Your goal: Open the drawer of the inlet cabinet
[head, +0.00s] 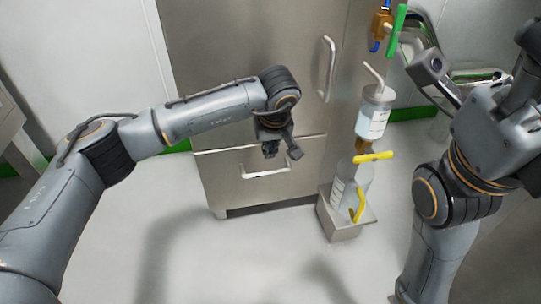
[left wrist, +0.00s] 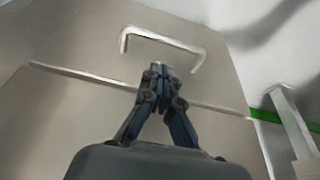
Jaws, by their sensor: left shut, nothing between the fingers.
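The inlet cabinet (head: 243,80) is a grey metal cabinet at the back middle of the head view. Its drawer (head: 222,185) is at the bottom, with a light bar handle (head: 264,175). The drawer front looks flush with the cabinet. My left gripper (head: 271,153) is shut and empty, in front of the drawer's top edge and just above the handle. In the left wrist view the shut fingers (left wrist: 160,72) point toward the handle (left wrist: 162,42), which shows beyond the tips; I see no grip on it. My right gripper is not clearly visible; my right arm is at the right.
A vertical door handle (head: 328,68) is above the drawer. The floor (head: 255,255) before the drawer is clear.

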